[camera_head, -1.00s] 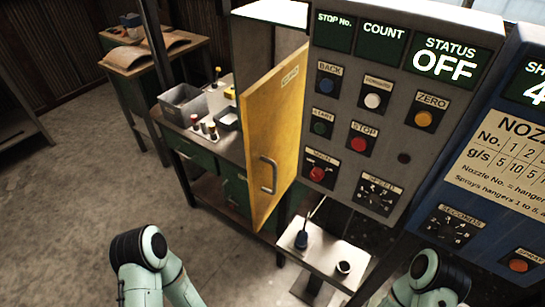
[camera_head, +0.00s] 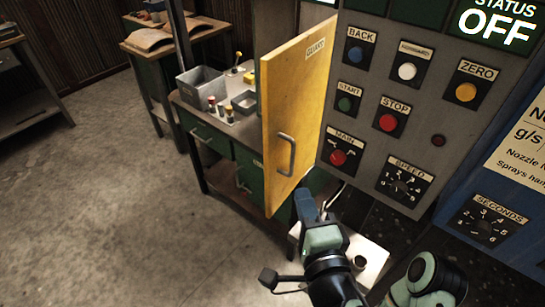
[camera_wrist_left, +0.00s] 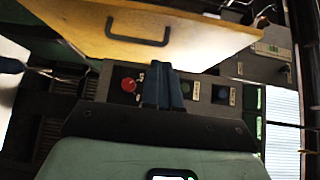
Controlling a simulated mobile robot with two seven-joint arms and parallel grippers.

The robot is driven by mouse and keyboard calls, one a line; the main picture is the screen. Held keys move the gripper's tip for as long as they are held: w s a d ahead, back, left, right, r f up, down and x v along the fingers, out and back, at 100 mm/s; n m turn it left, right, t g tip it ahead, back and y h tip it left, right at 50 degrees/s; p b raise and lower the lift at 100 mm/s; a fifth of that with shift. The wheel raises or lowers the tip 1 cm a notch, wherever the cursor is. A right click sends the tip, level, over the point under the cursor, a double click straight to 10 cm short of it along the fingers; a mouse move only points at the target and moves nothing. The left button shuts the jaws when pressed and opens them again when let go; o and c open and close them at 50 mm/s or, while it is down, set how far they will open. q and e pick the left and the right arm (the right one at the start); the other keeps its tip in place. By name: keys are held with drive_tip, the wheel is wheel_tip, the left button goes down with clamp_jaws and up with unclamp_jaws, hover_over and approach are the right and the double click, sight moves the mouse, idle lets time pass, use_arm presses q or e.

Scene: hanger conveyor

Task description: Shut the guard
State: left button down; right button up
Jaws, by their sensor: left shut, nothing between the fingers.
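The yellow guard (camera_head: 300,105) is a flat door labelled GUARD. It stands open at an angle, left of the grey control panel (camera_head: 375,165). Its grey bar handle (camera_head: 287,155) is on the lower part of its face. My left gripper (camera_head: 304,192) has blue fingers, shut and empty, just below the handle and near the guard's lower edge. In the left wrist view, the fingers (camera_wrist_left: 165,80) point toward the panel, with the guard (camera_wrist_left: 190,42) and its handle (camera_wrist_left: 138,38) above them, apart from the handle. My right gripper is not in view.
A green workbench (camera_head: 215,140) with a grey bin (camera_head: 198,88) and small bottles stands behind the guard. A small white shelf (camera_head: 375,262) is below the panel, beside my left arm. A blue nozzle panel (camera_head: 500,205) is at right. Open floor lies at left.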

use_arm(q)
drive_tip(key=r, duration=0.1)
drive_tip(key=p, duration=0.2)
approach(272, 139)
drive_tip(key=w+d, duration=0.2)
drive_tip(key=w, duration=0.1)
drive_tip(key=shift+w+a+f, duration=0.25)
drive_tip(key=shift+w+a, duration=0.85)
drive_tip(key=shift+a, duration=0.15)
drive_tip(key=shift+w+a, duration=0.3)
drive_tip(key=shift+a, duration=0.15)
drive_tip(key=shift+t, duration=0.3)
